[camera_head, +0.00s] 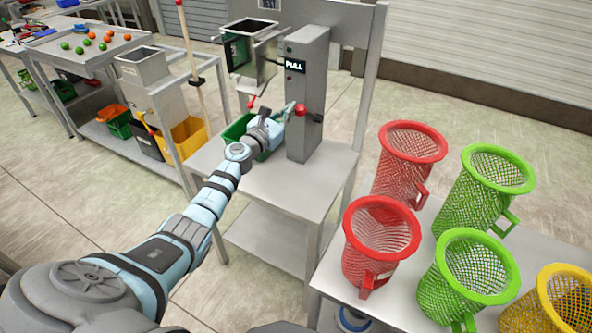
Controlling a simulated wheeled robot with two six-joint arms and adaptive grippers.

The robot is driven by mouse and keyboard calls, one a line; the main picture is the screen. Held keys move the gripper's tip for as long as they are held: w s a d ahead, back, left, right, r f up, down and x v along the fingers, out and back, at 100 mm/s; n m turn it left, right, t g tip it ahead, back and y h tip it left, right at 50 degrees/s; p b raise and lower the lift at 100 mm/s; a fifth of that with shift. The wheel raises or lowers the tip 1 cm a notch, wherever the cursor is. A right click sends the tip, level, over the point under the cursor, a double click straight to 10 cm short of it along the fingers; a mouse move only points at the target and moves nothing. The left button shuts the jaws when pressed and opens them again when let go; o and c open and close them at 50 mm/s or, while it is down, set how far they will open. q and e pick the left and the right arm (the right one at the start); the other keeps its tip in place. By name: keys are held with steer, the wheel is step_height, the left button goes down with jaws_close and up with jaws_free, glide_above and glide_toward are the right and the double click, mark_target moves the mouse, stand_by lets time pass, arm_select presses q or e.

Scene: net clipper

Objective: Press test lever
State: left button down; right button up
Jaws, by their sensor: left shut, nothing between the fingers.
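A grey upright machine (306,70) with a "PULL" label (295,66) stands on a metal table. A red-knobbed lever (301,109) sticks out of its front face, below the label. My left gripper (288,112) is shut and empty, with its tips right beside the red knob. I cannot tell whether they touch. A metal hopper (250,52) is fixed to the left of the machine, with another small red knob (251,102) under it. A green bin (238,128) sits below, partly hidden by my left arm. My right gripper is not in view.
Red mesh baskets (382,243), green mesh baskets (470,265) and a yellow one (562,300) stand on a table at the right. A tray (85,50) with several coloured balls is at the far left. A yellow bin (188,137) stands left of the machine table.

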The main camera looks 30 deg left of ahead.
arm_select(q)
steer(key=w+r, duration=0.3)
steer(key=shift+w, duration=0.35)
steer(key=shift+w+r, duration=0.45)
steer(key=shift+w, duration=0.15)
